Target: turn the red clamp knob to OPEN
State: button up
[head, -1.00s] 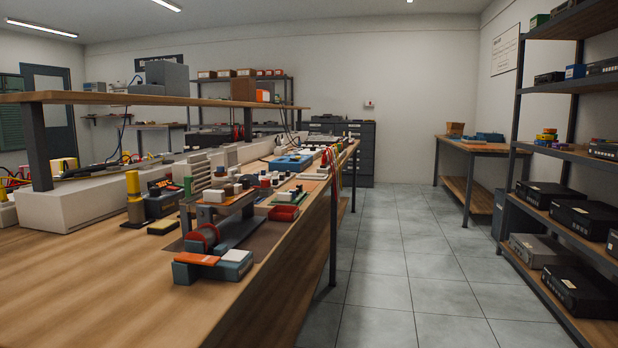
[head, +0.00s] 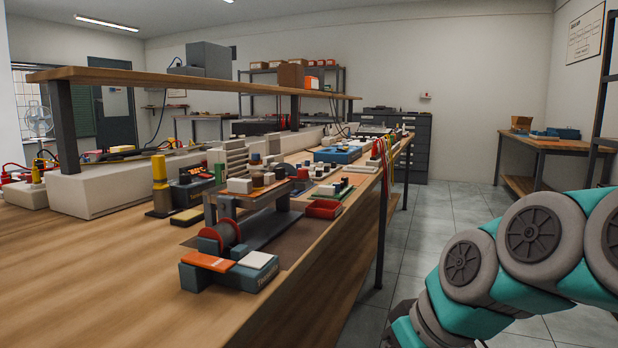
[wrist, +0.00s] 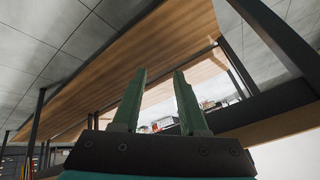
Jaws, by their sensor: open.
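A red round part (head: 226,234), which looks like the clamp knob, sits on the grey-blue fixture (head: 232,278) at the near part of the bench. An orange plate (head: 208,261) and a white plate (head: 258,260) lie at the fixture's front. I cannot read any OPEN mark or the knob's turn position. My gripper (wrist: 158,74) shows in the wrist view with its two green fingers apart and nothing between them. It is away from the knob, and the knob cannot be made out in the wrist view. In the head view my arm is at the lower right, beyond the bench edge.
The wooden bench (head: 110,280) is clear at the near left. A raised shelf (head: 200,82) runs above its back. A red tray (head: 323,208), a yellow-topped post (head: 160,180) and several small parts stand near the fixture. The tiled floor aisle (head: 450,205) is right of the bench.

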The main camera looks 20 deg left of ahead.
jog(key=w+a+r+n+y+b, duration=0.2)
jog(key=w+a+r+n+y, duration=0.15)
jog(key=w+a+r, duration=0.4)
jog(key=n+t+y+b, duration=0.2)
jog(key=t+y+b, duration=0.15)
jog(key=y, duration=0.45)
send_near(302, 169)
jog(key=w+x, duration=0.1)
jog(key=x, duration=0.2)
jog(key=shift+s+f+x, duration=0.1)
jog(key=shift+f+x, duration=0.05)
jog(key=shift+x, duration=1)
jog(key=shift+s+f+x, duration=0.1)
jog(key=shift+f+x, duration=0.05)
jog(key=shift+x, duration=1)
jog(key=shift+s+f+x, duration=0.1)
jog(key=shift+f+x, duration=0.05)
jog(key=shift+x, duration=1)
jog(key=shift+a, duration=0.1)
grip_shut()
